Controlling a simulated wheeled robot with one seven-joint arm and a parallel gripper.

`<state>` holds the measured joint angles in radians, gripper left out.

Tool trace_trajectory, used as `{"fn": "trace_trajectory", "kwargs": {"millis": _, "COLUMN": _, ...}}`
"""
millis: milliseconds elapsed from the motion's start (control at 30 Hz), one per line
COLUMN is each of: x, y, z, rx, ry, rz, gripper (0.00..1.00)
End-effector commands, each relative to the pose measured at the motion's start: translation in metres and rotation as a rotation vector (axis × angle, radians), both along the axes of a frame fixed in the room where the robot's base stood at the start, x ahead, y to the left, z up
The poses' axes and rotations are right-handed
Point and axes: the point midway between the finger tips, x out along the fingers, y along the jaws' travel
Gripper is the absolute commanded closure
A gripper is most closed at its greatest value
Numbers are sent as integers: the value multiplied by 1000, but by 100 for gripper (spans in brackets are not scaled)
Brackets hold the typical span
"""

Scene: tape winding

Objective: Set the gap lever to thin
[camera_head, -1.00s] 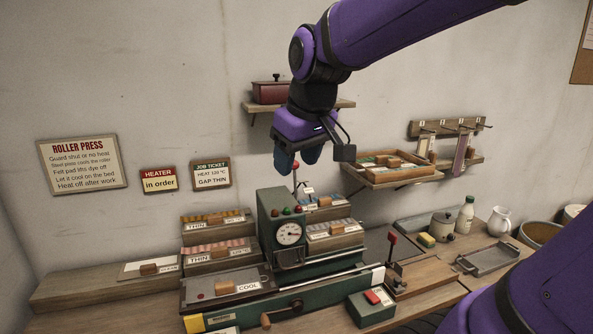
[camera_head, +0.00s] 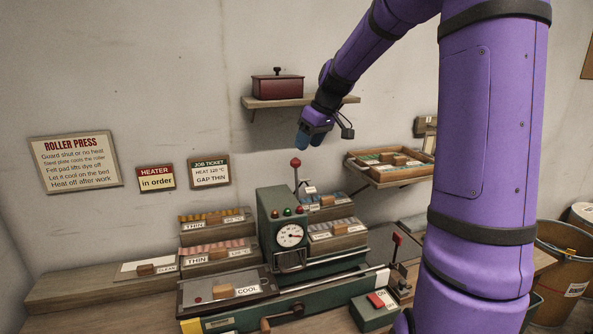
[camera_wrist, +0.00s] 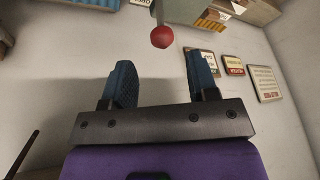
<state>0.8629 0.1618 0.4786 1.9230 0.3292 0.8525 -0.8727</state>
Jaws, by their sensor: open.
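The roller press (camera_head: 268,213) is a green machine with a dial on the bench. A lever with a red ball knob (camera_head: 295,163) stands upright on its top; a small label (camera_head: 310,189) beside it is too small to read. I cannot tell for sure which is the gap lever. My gripper (camera_head: 310,138) is open and empty above and slightly right of the ball knob, apart from it. In the wrist view the red ball (camera_wrist: 161,37) lies beyond and between my open fingers (camera_wrist: 162,82).
The job ticket (camera_head: 209,171) on the wall reads heat 120 °C, gap thin. A shelf (camera_head: 340,100) with a red box (camera_head: 277,88) is behind my gripper. A wall tray (camera_head: 385,182) is at right. My arm hides the bench's right part.

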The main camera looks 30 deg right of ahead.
Motion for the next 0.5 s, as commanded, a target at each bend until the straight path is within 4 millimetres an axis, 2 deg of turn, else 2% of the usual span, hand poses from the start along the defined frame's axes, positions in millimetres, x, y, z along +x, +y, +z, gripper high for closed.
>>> {"fn": "trace_trajectory", "kwargs": {"millis": 500, "x": 27, "y": 18, "z": -76, "rx": 2, "ry": 4, "rz": 1, "gripper": 46}}
